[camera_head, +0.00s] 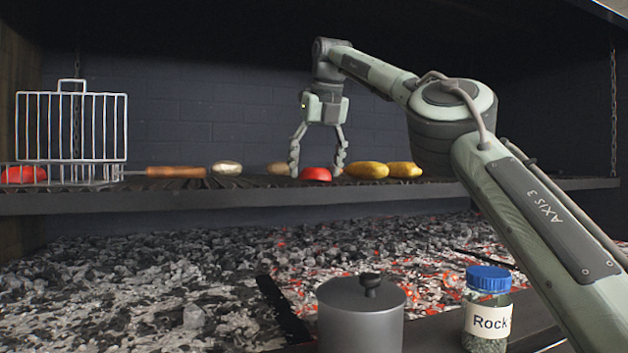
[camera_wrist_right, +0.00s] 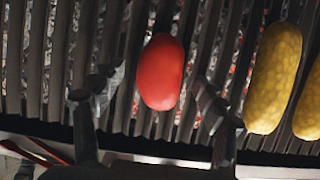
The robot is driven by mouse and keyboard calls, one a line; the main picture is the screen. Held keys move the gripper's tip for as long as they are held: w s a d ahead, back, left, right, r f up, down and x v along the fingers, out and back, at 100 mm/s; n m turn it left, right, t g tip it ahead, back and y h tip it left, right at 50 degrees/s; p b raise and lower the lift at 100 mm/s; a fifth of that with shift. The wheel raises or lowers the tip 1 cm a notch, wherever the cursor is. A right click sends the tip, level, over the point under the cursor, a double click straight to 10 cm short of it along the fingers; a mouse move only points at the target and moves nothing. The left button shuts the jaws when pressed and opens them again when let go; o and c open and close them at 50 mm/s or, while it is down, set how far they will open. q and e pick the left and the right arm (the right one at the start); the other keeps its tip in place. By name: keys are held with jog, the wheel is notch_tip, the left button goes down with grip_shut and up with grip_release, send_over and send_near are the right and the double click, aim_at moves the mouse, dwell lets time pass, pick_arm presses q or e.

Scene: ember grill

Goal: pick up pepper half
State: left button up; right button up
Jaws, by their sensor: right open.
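A red pepper half (camera_head: 316,174) lies on the dark grill grate, between the fingertips of my right gripper (camera_head: 318,165) in the head view. In the right wrist view the pepper half (camera_wrist_right: 161,72) is a smooth red oval on the bars, ahead of and between the two fingers of the right gripper (camera_wrist_right: 148,95). The right gripper points down, is open and holds nothing. Whether its fingers touch the pepper half I cannot tell. Another red piece (camera_head: 22,174) shows at the far left, partly behind wire. My left gripper is not in view.
Yellow corn-like pieces (camera_head: 366,170) lie just right of the pepper half. Pale round pieces (camera_head: 227,167) lie to its left. A wire grill basket (camera_head: 72,125) with a wooden handle (camera_head: 176,172) stands left. Below are coals, a grey lidded pot (camera_head: 361,320) and a blue-capped jar (camera_head: 488,310).

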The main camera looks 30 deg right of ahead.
jog(key=c, duration=1.3)
jog(key=shift+o, duration=0.2)
